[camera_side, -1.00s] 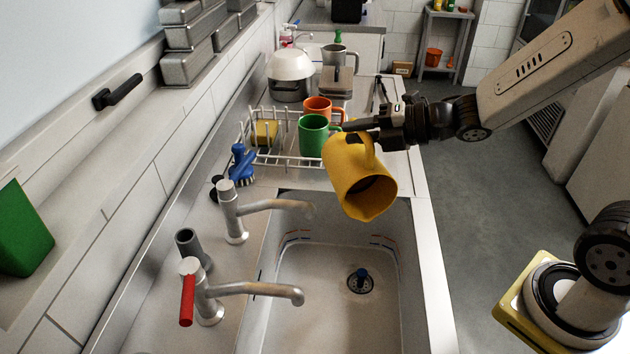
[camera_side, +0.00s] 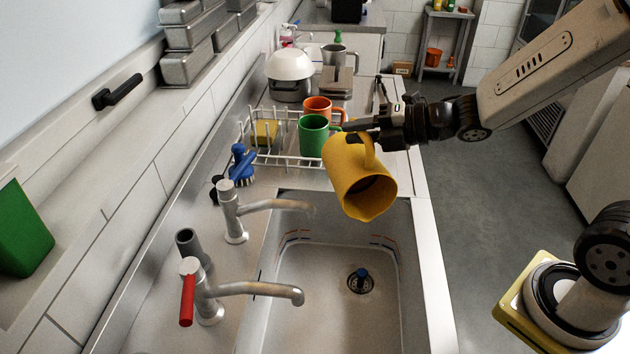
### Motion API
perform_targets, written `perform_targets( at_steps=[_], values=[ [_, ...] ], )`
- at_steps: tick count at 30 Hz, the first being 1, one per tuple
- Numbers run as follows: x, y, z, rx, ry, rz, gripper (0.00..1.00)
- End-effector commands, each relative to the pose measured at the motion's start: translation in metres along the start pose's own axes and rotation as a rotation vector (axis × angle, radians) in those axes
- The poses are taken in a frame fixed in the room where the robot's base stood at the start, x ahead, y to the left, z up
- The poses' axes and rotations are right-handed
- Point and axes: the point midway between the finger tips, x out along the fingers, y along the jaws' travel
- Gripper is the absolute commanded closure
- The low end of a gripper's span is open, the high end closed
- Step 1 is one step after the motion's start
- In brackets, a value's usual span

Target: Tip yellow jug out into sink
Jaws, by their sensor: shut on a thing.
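The yellow jug (camera_side: 356,178) is held in the air above the far end of the sink (camera_side: 335,318). It is tilted, with its open mouth facing down toward the front right. My gripper (camera_side: 362,127) is shut on the jug at its handle side, near the top. The inside of the jug looks dark, and I cannot tell whether anything is in it. No stream is visible below it.
Two taps, one plain (camera_side: 235,212) and one with a red lever (camera_side: 205,292), reach over the sink from the left. A dish rack (camera_side: 285,160) behind holds a green mug (camera_side: 313,135) and an orange mug (camera_side: 318,107). A blue brush (camera_side: 241,165) stands left of it.

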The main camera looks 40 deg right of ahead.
Motion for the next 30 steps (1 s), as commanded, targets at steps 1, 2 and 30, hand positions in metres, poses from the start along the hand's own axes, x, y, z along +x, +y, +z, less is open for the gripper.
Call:
perform_targets(
  at_steps=[1, 2, 30],
  values=[
    [0.0, 0.0, 0.0, 0.0, 0.0, 0.001, 1.0],
    [0.0, 0.0, 0.0, 0.001, 0.0, 0.0, 1.0],
    [0.02, -0.007, 0.031, 0.217, 0.085, -0.119, 1.0]
  ],
)
